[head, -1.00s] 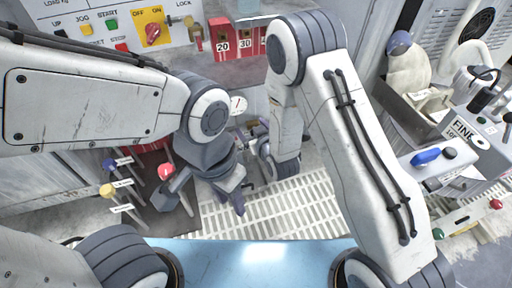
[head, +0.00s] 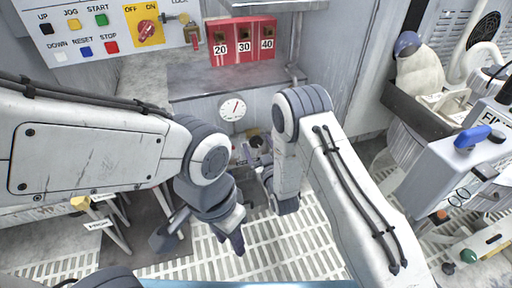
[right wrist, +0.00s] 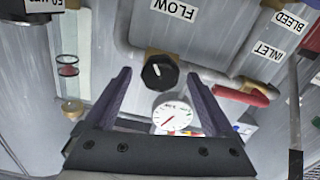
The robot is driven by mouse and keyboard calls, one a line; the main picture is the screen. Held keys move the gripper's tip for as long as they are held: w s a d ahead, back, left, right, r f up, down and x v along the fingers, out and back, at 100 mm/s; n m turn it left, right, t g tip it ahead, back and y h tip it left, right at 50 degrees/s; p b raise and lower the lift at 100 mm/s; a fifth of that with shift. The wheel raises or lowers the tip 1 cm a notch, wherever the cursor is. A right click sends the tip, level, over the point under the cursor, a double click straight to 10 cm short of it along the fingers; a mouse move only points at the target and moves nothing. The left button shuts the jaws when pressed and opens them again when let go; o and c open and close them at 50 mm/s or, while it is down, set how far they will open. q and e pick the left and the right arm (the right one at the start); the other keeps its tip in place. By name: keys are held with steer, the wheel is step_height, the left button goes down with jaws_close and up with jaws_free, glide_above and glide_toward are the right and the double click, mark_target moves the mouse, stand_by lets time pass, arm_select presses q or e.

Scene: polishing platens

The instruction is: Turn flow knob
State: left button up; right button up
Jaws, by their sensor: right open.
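The flow knob (right wrist: 158,72) is round and black with a white mark, on a yellowish plate below an upside-down FLOW label (right wrist: 173,8) in the right wrist view. My right gripper (right wrist: 160,78) is open, with its two fingers apart on either side of the knob in that picture. I cannot tell whether they touch it. In the head view the right arm reaches down to the wall below the round gauge (head: 232,107), and its links partly hide that spot. My left gripper (head: 236,242) hangs over the floor grating; its jaw gap is unclear.
A white gauge (right wrist: 172,115) sits close by the knob in the wrist view, with a red handle (right wrist: 240,96) to the right. A button panel (head: 95,28) and red boxes marked 20, 30, 40 (head: 242,42) are above.

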steer(key=shift+x, duration=0.95)
steer(key=c, duration=1.4)
steer(key=shift+r+m+p, duration=0.1)
steer(key=shift+m+p, duration=0.75)
steer(key=shift+m, duration=0.55)
steer(key=shift+d+m+p, duration=0.1)
steer(key=shift+m+p, duration=0.9)
steer(key=shift+m, duration=0.8)
steer(key=o, duration=1.4)
